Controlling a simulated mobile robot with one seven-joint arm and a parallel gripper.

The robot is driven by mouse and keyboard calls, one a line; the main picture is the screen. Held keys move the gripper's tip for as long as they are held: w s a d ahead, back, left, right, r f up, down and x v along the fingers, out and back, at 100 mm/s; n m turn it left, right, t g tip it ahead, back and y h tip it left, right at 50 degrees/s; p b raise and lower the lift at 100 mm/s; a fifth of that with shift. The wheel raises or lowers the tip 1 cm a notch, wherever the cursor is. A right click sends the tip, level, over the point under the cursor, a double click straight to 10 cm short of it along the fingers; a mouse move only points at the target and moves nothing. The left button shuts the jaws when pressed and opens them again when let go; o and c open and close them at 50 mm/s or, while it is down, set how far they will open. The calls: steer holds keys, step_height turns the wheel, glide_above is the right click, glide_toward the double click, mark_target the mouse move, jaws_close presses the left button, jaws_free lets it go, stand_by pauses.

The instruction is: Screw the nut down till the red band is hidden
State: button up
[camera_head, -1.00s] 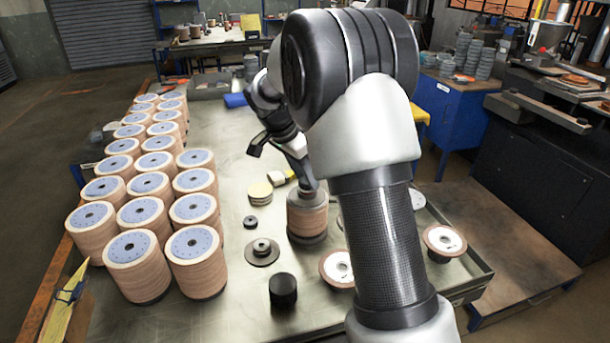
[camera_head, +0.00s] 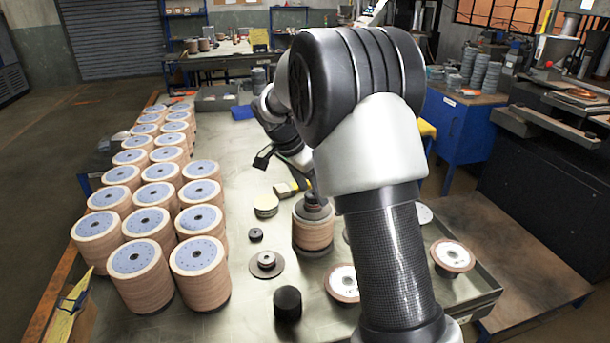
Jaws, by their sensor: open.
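A stack of tan flap discs (camera_head: 313,232) stands on the metal bench, on a dark base. A dark round piece (camera_head: 314,211), seemingly the flange and nut, sits on top of it. The nut's edges and any red band are too small or hidden to make out. My gripper (camera_head: 307,187) is open and points down at the top of this stack. My own arm's large links hide much of it, so I cannot tell whether the fingers touch the nut or stand around it.
Several finished stacks with blue-grey tops (camera_head: 198,252) stand in rows at the left. Discs with white centres (camera_head: 452,254) lie at the right.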

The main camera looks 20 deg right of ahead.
steer(key=p+v, duration=0.1)
steer(key=v, duration=1.6)
steer(key=shift+s+a, duration=0.1)
steer(key=shift+c, duration=0.9)
steer(key=shift+p, duration=0.6)
steer(key=shift+c, duration=0.4)
steer(key=shift+w+d+f+n+g+y+p, duration=0.25)
steer(key=shift+w+d+f+n+y+p, duration=0.6)
steer(key=shift+f, duration=1.85)
steer(key=shift+w+d+f+n+g+y+p, duration=0.1)
steer(key=shift+d+f+n+g+y+p, duration=0.4)
steer(key=shift+d+f, duration=1.6)
steer(key=shift+w+d+f+n+g+y+p, duration=0.1)
steer(key=shift+w+d+f+n+y+p, duration=0.8)
steer(key=shift+f, duration=2.45)
steer(key=shift+s+a+n+h+p, duration=0.25)
steer(key=shift+s+a+p, duration=0.15)
steer(key=shift+a+p, duration=0.05)
